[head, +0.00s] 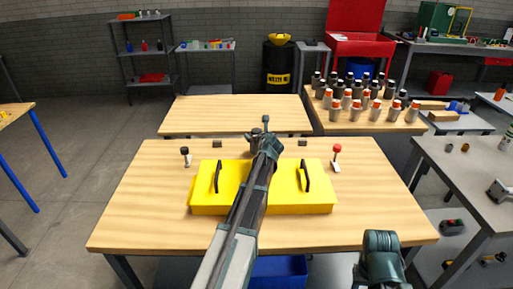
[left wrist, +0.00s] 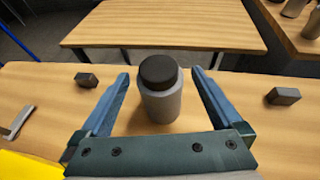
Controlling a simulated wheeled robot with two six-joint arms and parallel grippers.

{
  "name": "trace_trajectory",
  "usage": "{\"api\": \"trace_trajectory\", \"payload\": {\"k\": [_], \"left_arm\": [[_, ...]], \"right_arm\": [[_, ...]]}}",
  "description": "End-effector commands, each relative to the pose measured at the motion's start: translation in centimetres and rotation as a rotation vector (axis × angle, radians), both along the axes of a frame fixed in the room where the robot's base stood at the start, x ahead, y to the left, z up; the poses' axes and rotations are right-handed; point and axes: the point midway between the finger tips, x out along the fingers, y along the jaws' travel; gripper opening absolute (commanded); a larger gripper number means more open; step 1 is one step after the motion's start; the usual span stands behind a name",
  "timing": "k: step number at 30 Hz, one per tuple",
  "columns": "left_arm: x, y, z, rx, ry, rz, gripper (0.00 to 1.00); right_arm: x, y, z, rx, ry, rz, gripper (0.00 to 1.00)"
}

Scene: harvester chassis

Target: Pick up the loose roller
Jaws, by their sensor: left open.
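A grey upright cylinder with a dark cap (left wrist: 161,98), which looks like the loose roller, stands on the wooden table in the left wrist view. My left gripper (left wrist: 160,95) is open, with one finger on each side of the cylinder and a visible gap to both. In the head view my left gripper (head: 263,138) is over the far part of the table, beyond the yellow cover, and largely hides the cylinder there. My right gripper cannot be made out; only a teal part of my right arm shows at the bottom right.
The yellow cover (head: 205,190) with two black handles lies on the table (head: 140,215). Small dark blocks (head: 303,143) sit near the far edge. A black-knobbed lever (head: 186,157) and a red-knobbed lever (head: 336,158) flank the cover. Several capped bottles stand on a back-right table.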

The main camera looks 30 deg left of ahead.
Motion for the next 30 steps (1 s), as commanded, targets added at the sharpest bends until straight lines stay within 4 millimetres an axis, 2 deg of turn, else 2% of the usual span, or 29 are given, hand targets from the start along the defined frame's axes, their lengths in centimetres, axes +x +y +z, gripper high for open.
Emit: {"api": "trace_trajectory", "payload": {"k": [7, 21, 24, 30], "left_arm": [[0.24, 0.28, -0.10, 0.000, 0.000, 0.000, 1.00], [0.25, 0.26, -0.10, 0.001, -0.001, 0.000, 0.15], [0.23, 0.26, -0.10, 0.001, -0.001, 0.000, 0.00], [0.25, 0.25, -0.06, 0.002, -0.001, -0.001, 0.00]], "right_arm": [[-0.01, 0.00, -0.11, 0.000, 0.000, 0.000, 0.50], [0.00, 0.00, -0.11, 0.000, 0.000, 0.000, 0.50], [0.00, 0.00, -0.11, 0.000, 0.000, 0.000, 0.50], [-0.01, 0.00, -0.09, 0.000, 0.000, 0.000, 0.50]]}}
